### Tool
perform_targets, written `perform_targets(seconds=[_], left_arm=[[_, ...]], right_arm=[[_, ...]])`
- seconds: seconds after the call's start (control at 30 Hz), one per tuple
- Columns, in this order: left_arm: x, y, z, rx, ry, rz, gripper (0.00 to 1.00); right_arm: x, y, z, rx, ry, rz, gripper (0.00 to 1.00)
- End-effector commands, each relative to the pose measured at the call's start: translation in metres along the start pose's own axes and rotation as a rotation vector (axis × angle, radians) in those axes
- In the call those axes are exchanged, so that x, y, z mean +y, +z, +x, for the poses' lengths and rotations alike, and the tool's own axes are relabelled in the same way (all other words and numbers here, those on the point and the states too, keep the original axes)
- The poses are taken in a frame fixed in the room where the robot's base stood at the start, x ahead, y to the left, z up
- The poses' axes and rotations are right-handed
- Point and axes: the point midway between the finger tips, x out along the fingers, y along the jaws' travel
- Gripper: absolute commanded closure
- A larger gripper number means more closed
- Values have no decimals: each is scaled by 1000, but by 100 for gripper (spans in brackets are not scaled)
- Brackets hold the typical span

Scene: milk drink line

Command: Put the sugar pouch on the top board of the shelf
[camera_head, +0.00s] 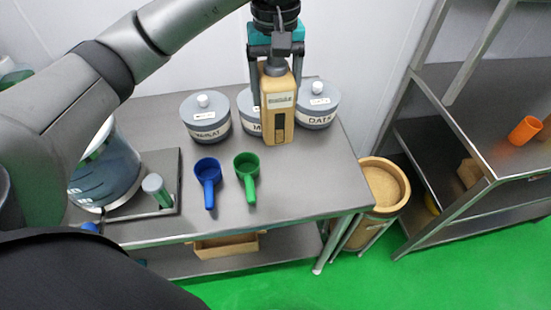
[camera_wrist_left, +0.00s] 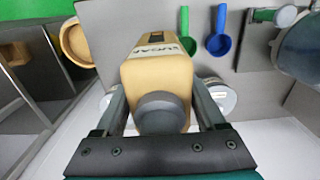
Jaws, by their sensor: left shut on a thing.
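The sugar pouch (camera_head: 278,122) is a tan block-like pack with a dark panel and a grey cap. My left gripper (camera_head: 277,85) is shut on its upper part and holds it upright over the metal table, in front of the canisters. I cannot tell whether its base touches the table. In the left wrist view the sugar pouch (camera_wrist_left: 158,72) sits between both fingers of the left gripper (camera_wrist_left: 160,115), its label reading SUGAR. The metal shelf (camera_head: 497,112) stands at the right; its uprights run out of the picture. My right gripper is not in view.
Lidded grey canisters (camera_head: 205,122) stand along the back of the table (camera_head: 290,185). A blue scoop (camera_head: 208,178) and a green scoop (camera_head: 247,172) lie in front. A round tan bin (camera_head: 385,187) stands between table and shelf. An orange cup (camera_head: 525,129) is on a shelf board.

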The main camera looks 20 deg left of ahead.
Motion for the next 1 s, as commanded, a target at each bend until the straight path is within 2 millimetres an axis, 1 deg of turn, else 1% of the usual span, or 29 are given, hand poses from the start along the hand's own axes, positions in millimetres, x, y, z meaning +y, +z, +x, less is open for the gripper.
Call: perform_targets(seconds=[0.03,0.17,0.4,0.5,0.6,0.77,0.83,1.0], left_arm=[[0,2,13,-5,0,1,100],[0,2,40,-4,0,1,100],[-1,1,98,-3,-1,1,100],[0,1,117,-3,0,2,100],[0,0,129,0,2,2,100],[0,0,137,2,3,1,100],[0,0,143,0,2,1,100],[0,1,168,-1,2,1,100]], right_arm=[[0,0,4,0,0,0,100],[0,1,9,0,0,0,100],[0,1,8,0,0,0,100],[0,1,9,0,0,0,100],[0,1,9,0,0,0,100],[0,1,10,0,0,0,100],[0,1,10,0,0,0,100],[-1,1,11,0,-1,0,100]])
